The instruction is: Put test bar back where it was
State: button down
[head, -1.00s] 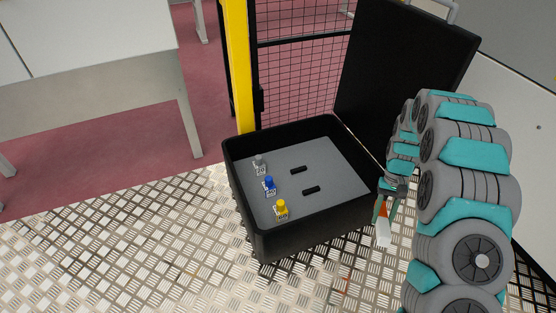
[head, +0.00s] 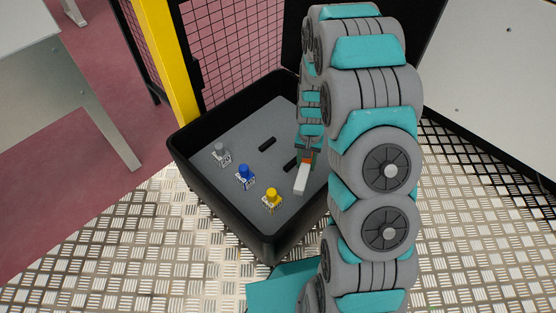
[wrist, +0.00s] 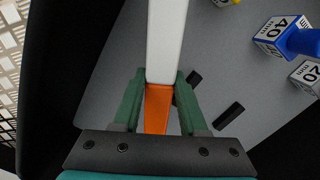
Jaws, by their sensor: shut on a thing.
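The test bar (head: 301,179), with a white end and an orange end, is held in my gripper (head: 307,157). In the wrist view the green fingers of my gripper (wrist: 160,80) are shut on either side of the bar (wrist: 165,40), near where white meets orange. The bar is above the grey insert (head: 228,178) of an open black case (head: 222,217). The insert has two dark slots, one (head: 267,144) in clear view and one partly hidden by my arm in the head view. Both slots show below the bar in the wrist view.
Three labelled pieces stand in the insert: grey-topped (head: 221,154), blue (head: 244,176) and yellow (head: 271,199). The case's walls rise around them. A yellow post (head: 165,60) and mesh fence stand behind; a table (head: 50,90) is at left.

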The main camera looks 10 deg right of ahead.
jog(key=shift+s+d+f+m+t+b, duration=0.25)
jog(key=shift+s+d+f, duration=0.1)
jog(key=shift+f, duration=0.2)
jog(key=shift+s+d+f+m+t+b, duration=0.15)
jog(key=shift+s+d+f+m+b, duration=0.15)
jog(key=shift+f, duration=0.25)
jog(key=shift+w+d+f, duration=0.1)
jog(key=shift+d+f, duration=0.05)
jog(key=b, duration=0.2)
send_over(280, 155)
jog(key=shift+f, duration=2.4)
jog(key=shift+f, duration=0.1)
jog(key=shift+c, duration=2.2)
grip_release()
